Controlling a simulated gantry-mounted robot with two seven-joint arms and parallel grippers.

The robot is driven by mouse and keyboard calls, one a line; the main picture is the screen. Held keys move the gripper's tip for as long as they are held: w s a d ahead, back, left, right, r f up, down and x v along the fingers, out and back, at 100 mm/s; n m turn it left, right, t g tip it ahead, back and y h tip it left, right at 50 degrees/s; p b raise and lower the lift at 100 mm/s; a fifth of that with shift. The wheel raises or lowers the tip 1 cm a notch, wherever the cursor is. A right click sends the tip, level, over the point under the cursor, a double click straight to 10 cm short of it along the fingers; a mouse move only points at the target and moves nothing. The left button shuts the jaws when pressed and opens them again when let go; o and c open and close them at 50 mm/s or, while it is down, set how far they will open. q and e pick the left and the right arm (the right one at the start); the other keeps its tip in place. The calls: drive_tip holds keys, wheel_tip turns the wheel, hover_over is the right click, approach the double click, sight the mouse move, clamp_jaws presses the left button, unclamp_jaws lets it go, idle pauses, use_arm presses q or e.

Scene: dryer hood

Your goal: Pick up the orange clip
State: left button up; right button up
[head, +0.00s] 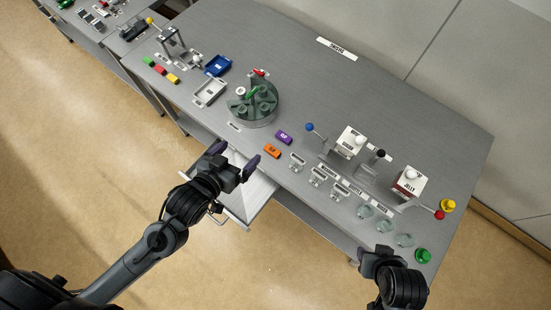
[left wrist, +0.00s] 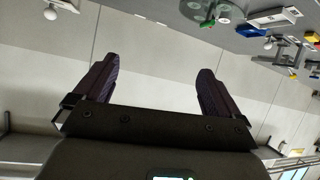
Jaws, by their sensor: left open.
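The orange clip (head: 272,151) lies on the grey table near its front edge, just below a purple clip (head: 284,137). My left gripper (head: 236,155) is open and empty, to the left of the orange clip and apart from it, over the table's front edge. Its two dark fingers (left wrist: 152,88) are spread wide in the left wrist view, with nothing between them. I cannot make out the orange clip in that view. My right gripper (head: 382,255) is at the lower right of the head view; its fingers are not clear.
A round green carousel (head: 254,108) stands behind the clips. Small clear holders (head: 297,162) stand to the right of the orange clip. A grey tray (head: 209,92) and a blue tray (head: 217,65) are farther left. A drawer-like white panel (head: 250,194) sticks out below the front edge.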

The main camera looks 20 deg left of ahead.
sight(270, 153)
use_arm(q)
wheel_tip(270, 153, down, 23)
drive_tip(key=w+d+m+t+h+b, duration=0.1)
drive_tip(key=w+m+t+h+b, duration=0.15)
drive_tip(key=b, duration=2.25)
drive_tip(key=shift+m+t+h, duration=0.25)
drive_tip(key=shift+b+x, duration=0.5)
drive_tip(key=shift+x, duration=2.15)
drive_tip(key=shift+w+f, duration=0.15)
drive_tip(key=shift+w, duration=0.25)
drive_tip(key=x, duration=0.1)
drive_tip(key=b+x, duration=0.1)
drive_tip(key=x, duration=0.1)
drive_tip(key=shift+w+a+b, duration=0.1)
drive_tip(key=shift+a+b, duration=0.15)
drive_tip(key=shift+b, duration=0.15)
drive_tip(key=shift+w+d+f, duration=0.1)
drive_tip(key=shift+w+d, duration=0.2)
drive_tip(key=shift+w, duration=0.35)
drive_tip(key=c, duration=1.1)
